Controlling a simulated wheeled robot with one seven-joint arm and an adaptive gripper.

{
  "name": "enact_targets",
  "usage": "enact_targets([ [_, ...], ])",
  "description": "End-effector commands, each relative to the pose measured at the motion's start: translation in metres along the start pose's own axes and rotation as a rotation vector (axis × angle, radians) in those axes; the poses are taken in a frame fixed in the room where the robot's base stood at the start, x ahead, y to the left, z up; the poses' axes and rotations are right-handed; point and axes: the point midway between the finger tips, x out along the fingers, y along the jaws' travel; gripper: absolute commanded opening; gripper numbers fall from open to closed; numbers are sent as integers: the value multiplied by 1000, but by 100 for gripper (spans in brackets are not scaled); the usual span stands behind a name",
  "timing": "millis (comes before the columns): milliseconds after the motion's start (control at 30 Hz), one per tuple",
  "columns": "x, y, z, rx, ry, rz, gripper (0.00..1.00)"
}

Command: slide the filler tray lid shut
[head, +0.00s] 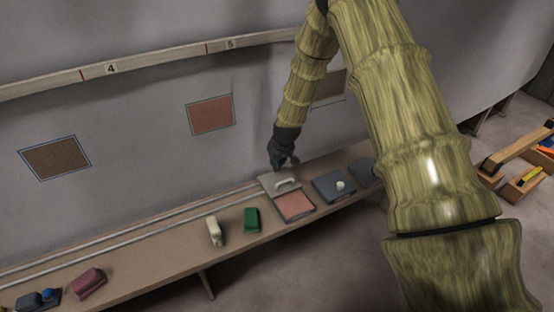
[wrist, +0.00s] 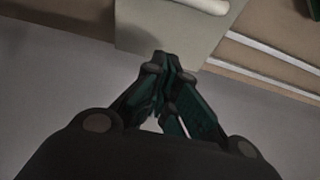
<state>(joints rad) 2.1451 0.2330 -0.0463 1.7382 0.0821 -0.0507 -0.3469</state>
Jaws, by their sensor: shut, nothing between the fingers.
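The filler tray (head: 295,207) holds a flat pinkish-red fill and sits on the narrow bench shelf. Its lid (head: 268,180), a pale grey plate with a light bar handle (head: 285,186), lies at the tray's wall side, leaving much of the red fill uncovered. My gripper (head: 281,165) is shut and empty at the lid's wall-side edge. In the wrist view, the dark green fingertips (wrist: 163,62) are together and overlap the edge of the lid (wrist: 145,32); I cannot tell whether they touch it. The lid's handle (wrist: 205,4) shows at the top of that view.
A dark grey tray with a white knob (head: 339,185) stands right of the filler tray. A green block (head: 251,219), a cream block (head: 215,231) and a maroon block (head: 88,283) stand to the left. Pale rails (head: 150,230) run along the shelf by the grey wall.

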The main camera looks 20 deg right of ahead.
Motion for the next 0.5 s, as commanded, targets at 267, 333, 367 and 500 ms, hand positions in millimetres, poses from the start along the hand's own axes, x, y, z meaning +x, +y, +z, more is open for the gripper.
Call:
enact_targets([
  [267,-5,0,28,1,0,-1,0],
  [333,-6,0,33,0,-1,-1,0],
  [367,-6,-1,35,0,-1,-1,0],
  [500,-6,-1,38,-1,0,-1,0],
])
